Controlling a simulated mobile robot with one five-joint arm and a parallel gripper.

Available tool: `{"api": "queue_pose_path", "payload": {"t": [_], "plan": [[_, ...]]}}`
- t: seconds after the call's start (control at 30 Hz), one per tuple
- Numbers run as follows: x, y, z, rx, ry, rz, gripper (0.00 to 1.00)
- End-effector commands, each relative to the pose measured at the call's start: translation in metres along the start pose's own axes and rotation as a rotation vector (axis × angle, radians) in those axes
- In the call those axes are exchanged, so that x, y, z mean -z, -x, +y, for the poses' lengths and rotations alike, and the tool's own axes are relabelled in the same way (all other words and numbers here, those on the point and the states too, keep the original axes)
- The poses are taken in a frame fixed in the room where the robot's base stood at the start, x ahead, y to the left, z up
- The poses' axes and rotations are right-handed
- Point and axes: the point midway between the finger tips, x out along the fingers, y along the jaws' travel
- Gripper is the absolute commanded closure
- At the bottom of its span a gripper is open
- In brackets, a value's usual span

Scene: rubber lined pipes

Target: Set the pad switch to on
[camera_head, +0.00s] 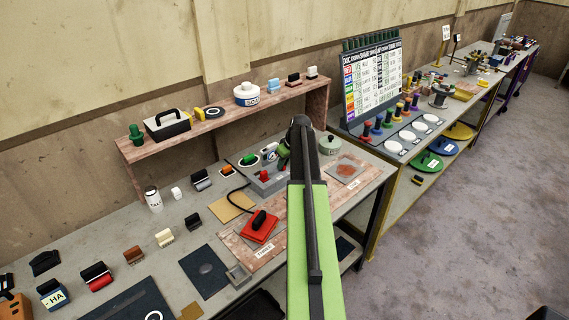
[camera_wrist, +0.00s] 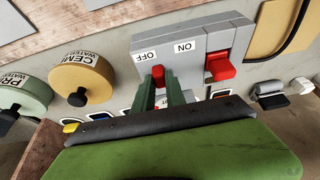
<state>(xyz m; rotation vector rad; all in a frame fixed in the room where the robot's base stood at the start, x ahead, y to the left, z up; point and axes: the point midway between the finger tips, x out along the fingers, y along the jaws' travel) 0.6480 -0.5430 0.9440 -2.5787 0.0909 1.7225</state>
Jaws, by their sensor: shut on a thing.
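A grey switch box (camera_wrist: 200,48) fills the upper middle of the wrist view, with OFF and ON labels upside down in the picture. It also shows on the bench in the head view (camera_head: 270,184). A red switch lever (camera_wrist: 157,74) is below the OFF label, between the green fingers of my gripper (camera_wrist: 160,82), which is shut on it. A second red switch (camera_wrist: 218,66) stands right of it, below the ON label, apart from my fingers. My fingers hide part of the box's lower labels, so I cannot read which lever is the pad's.
A red pad with a black handle (camera_head: 259,226) lies on the bench, with a black cable running towards the box. A lidded pot (camera_head: 330,144) stands right of the box. In the wrist view, a tan CEMENT tin (camera_wrist: 82,77) is at left. A shelf (camera_head: 220,125) runs behind.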

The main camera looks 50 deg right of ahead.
Motion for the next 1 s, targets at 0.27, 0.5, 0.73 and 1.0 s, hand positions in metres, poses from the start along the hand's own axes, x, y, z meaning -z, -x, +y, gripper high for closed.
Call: {"api": "queue_pose_path", "payload": {"t": [0.27,0.5,0.73,1.0], "plan": [[0.0,0.0,0.0,0.0,0.0,-0.001,1.0],[-0.002,0.001,-0.027,0.001,0.002,-0.001,1.0],[0.0,0.0,-0.035,0.003,0.0,-0.002,1.0],[-0.001,0.0,-0.036,0.004,0.0,-0.002,0.62]]}}
